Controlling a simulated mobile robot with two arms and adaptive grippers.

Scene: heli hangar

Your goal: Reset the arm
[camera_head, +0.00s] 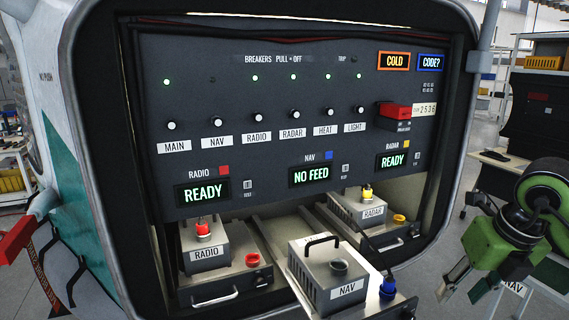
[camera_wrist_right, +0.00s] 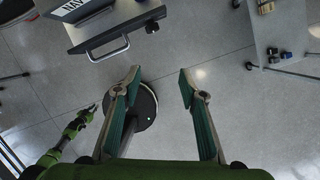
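My right arm comes in from the right in the head view. Its green gripper (camera_head: 464,290) hangs to the right of the equipment bay, clear of it. In the right wrist view the two fingers (camera_wrist_right: 158,82) stand wide apart with only floor between them. A green arm part (camera_wrist_right: 78,122), which looks like my left arm, shows at the left of the wrist view. Its fingers are too small to read, and no left gripper shows in the head view.
The bay's breaker panel (camera_head: 300,82) stands ahead. The NAV unit (camera_head: 325,278) sits on a pulled-out tray, with a blue connector (camera_head: 387,287) beside it. RADIO (camera_head: 205,246) and RADAR (camera_head: 362,209) units sit further in. Shelving and a table stand at right.

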